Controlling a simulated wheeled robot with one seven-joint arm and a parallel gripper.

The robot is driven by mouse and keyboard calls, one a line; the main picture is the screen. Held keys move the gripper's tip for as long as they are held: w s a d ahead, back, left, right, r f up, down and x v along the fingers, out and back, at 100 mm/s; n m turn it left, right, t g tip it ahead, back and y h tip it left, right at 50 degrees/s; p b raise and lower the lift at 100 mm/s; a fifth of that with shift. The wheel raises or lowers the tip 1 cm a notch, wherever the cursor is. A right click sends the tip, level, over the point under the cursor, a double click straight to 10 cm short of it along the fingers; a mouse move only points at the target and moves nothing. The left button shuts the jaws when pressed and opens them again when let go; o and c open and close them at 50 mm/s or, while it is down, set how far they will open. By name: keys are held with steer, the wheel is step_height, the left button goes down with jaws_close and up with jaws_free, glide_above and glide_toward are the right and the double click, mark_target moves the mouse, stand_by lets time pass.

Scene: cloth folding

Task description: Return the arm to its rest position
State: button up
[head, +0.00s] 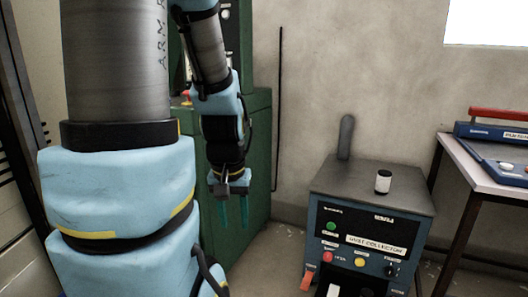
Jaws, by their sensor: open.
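My gripper (234,212) hangs from my arm left of the picture's middle, pointing down. Its two teal fingers are apart, with nothing between them. It is in front of a green cabinet (258,150), clear of the dust collector. The near part of my arm fills the left side and hides what is behind it. No cloth is in view.
A table (478,166) holding a blue device with a red handle (500,115) is at the far right. Bare wall lies behind.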

step_height(320, 180, up, 15)
steer(key=p, duration=1.2)
steer(key=shift+p, duration=0.3)
